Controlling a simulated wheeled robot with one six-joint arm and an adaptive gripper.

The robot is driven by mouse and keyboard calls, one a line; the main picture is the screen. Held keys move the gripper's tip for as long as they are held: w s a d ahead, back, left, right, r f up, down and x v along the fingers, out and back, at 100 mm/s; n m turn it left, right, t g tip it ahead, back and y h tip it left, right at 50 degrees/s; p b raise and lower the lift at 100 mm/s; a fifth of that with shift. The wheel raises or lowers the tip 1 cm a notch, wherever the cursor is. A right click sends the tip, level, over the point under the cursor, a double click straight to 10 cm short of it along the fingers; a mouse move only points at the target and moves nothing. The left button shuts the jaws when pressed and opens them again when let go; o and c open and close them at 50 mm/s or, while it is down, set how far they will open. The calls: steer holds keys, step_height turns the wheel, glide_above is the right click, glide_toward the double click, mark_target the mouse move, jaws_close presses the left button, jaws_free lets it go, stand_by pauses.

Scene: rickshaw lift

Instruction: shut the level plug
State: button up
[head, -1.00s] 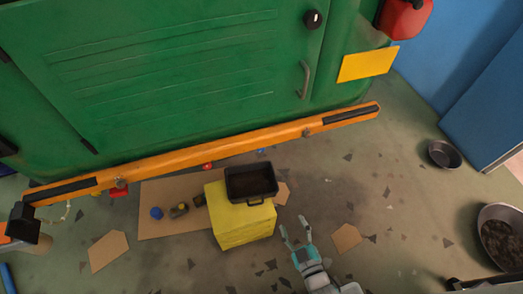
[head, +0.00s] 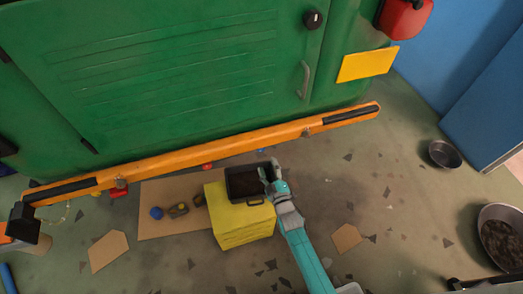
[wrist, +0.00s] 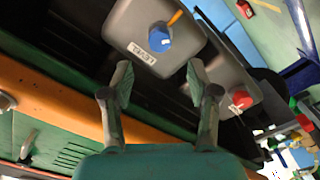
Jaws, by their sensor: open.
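The level plug (wrist: 159,38) is a blue knob on a grey housing (wrist: 130,18) under the vehicle, with an orange piece beside it. A white label (wrist: 142,53) on that housing appears to read LEVEL. My gripper (wrist: 159,82) is open and empty in the wrist view, its two fingers below the blue plug and apart from it. In the head view my gripper (head: 268,172) is over the black tray (head: 250,166) near the orange bumper (head: 210,149). The plug is hidden from the head view.
A red plug (wrist: 242,99) sits on a second grey housing to the right. A yellow box (head: 238,222) bears the black tray. Small parts lie on cardboard (head: 160,228) to its left. A green vehicle body (head: 180,80) stands above.

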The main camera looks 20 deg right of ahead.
steer(key=w, duration=0.8)
steer(key=shift+w, duration=0.2)
jaws_close()
